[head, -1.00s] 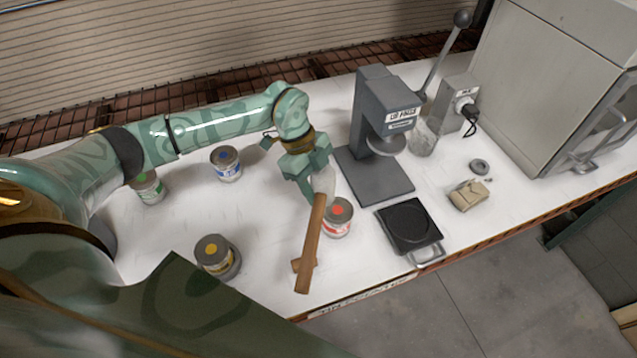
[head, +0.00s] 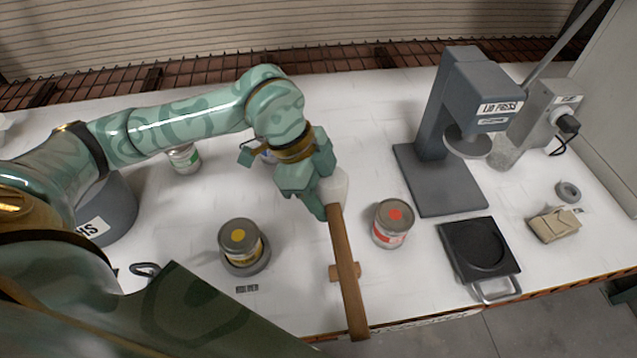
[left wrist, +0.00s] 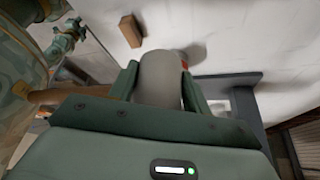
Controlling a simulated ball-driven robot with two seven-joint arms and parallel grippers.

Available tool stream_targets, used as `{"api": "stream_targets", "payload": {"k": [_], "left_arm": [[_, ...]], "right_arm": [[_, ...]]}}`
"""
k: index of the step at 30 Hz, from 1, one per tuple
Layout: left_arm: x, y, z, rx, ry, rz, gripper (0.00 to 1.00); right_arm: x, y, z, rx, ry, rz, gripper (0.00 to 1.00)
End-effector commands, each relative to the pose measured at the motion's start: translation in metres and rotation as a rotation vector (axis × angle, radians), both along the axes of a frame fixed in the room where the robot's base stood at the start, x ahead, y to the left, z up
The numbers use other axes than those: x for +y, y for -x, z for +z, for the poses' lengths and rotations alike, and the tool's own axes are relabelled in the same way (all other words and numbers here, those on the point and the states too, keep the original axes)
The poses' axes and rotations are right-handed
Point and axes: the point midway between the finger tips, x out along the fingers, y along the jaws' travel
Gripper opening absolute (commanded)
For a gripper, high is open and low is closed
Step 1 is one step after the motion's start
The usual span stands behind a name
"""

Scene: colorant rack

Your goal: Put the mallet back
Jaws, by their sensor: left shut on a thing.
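The mallet has a long brown wooden handle (head: 347,270) and a pale grey head (head: 336,188). My left gripper (head: 326,190) is shut on the head. The handle slants down toward the table's front edge. In the left wrist view the head (left wrist: 160,78) sits between the fingers and the handle (left wrist: 50,97) sticks out to the left. A small wooden block (head: 351,271) shows behind the handle, and also in the wrist view (left wrist: 130,31). My right gripper seems to show small and unclear in the wrist view (left wrist: 66,38).
A red-marked can (head: 392,224) stands right of the mallet, a yellow-marked can (head: 242,244) left, a green-marked can (head: 184,159) farther back. A lid press (head: 440,182), black scale (head: 480,250) and tan pouch (head: 553,226) are right. A grey labelled container (head: 110,206) is left.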

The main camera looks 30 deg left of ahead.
Motion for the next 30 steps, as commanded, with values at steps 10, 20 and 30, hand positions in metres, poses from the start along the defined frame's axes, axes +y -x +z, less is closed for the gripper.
{"api": "stream_targets", "payload": {"k": [10, 20, 30], "left_arm": [[0.042, -0.081, -0.057, 0.005, 0.001, 0.003, 0.17], [0.056, -0.107, -0.09, 0.0, 0.002, 0.0, 0.17], [0.057, -0.109, -0.123, -0.001, 0.001, -0.001, 0.17]], "right_arm": [[-0.006, 0.006, -0.011, 0.011, 0.009, 0.002, 0.36], [-0.003, 0.002, -0.019, 0.007, 0.004, 0.0, 0.36], [0.002, 0.004, -0.024, 0.01, -0.003, -0.004, 0.36]]}}
